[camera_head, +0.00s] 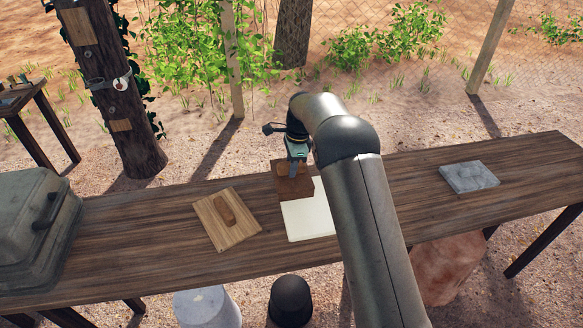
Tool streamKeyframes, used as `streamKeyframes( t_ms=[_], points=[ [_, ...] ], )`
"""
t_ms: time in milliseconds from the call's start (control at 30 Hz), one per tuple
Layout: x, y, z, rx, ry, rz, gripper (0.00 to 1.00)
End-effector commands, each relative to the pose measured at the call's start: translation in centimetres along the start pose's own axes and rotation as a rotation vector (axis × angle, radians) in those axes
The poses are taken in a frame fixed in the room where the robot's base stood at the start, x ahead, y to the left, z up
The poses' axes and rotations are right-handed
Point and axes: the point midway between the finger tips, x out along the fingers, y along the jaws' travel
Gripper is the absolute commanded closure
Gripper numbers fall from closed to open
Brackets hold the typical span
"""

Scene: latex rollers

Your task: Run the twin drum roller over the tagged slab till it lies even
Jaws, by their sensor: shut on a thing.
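A pale cream slab (307,220) lies on the wooden table, left of my arm. No tag on it can be made out. My gripper (295,158) is at the slab's far end, pointing down, shut on a brown wooden tool (294,187). The tool has a flat, dark brown lower part over or against the slab's far edge; its drums cannot be made out, so I cannot tell whether it is the twin drum roller. A wooden board with a darker grip (227,209) lies to the left. My arm may hide part of the slab's right side.
A grey case (35,225) stands at the table's left end. A grey stone slab (469,177) lies to the right. The table (420,185) is bare between it and my arm. A post (125,110) stands behind the table; stools (290,302) stand in front.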

Motion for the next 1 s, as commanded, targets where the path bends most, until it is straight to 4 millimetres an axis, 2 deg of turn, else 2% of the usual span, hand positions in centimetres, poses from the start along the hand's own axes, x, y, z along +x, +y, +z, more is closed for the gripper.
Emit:
streamKeyframes(
  t_ms=[567,1000],
  points=[
    [0.3,0.0,-0.1,0.000,0.000,-0.001,0.89],
    [3.6,0.0,-0.8,0.000,0.000,-0.001,0.89]
  ],
)
